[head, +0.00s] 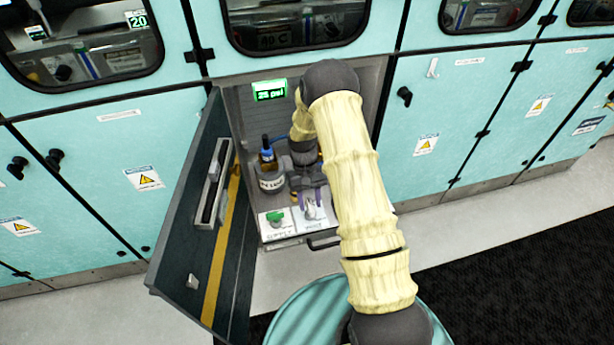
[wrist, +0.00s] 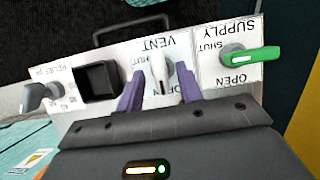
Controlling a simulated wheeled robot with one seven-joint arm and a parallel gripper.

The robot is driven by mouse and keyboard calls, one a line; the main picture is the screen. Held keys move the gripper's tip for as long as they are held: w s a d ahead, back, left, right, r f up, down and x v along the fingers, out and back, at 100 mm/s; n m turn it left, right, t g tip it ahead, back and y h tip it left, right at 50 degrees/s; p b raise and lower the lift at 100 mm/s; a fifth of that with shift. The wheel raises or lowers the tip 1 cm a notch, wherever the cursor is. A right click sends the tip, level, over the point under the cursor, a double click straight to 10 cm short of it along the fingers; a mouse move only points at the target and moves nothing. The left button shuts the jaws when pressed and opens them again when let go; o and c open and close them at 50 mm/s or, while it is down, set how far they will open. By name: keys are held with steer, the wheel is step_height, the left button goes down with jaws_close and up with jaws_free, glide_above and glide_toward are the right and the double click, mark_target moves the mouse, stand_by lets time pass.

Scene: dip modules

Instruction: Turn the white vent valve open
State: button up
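The white vent valve (wrist: 158,62) is a small white handle on the panel, under the upside-down VENT label in the wrist view. SHUT is printed to its left there; the OPEN print is partly hidden by my gripper. My gripper (wrist: 159,74) has its two purple fingers apart, one on each side of the white handle. I see gaps between handle and fingers, so it does not look clamped. In the head view, my gripper (head: 311,203) is low in the open cabinet, over the vent plate, and the handle is mostly hidden.
The green supply valve (wrist: 250,58) sits close beside the vent valve. A grey relief knob (wrist: 38,96) and a black square recess (wrist: 98,80) lie on the other side. A bottle (head: 267,155) stands behind. The open cabinet door (head: 190,225) is at left. A display (head: 270,90) reads 25 psi.

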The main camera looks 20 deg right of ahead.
steer(key=b+v, duration=0.1)
steer(key=v, duration=1.5)
steer(key=shift+r, duration=0.4)
steer(key=s+r+t+p, duration=0.2)
steer(key=s+r, duration=0.4)
steer(key=s, duration=0.4)
steer(key=s+r+t+p, duration=0.2)
steer(key=s+r+t, duration=0.3)
steer(key=s, duration=0.6)
steer(key=shift+v, duration=0.85)
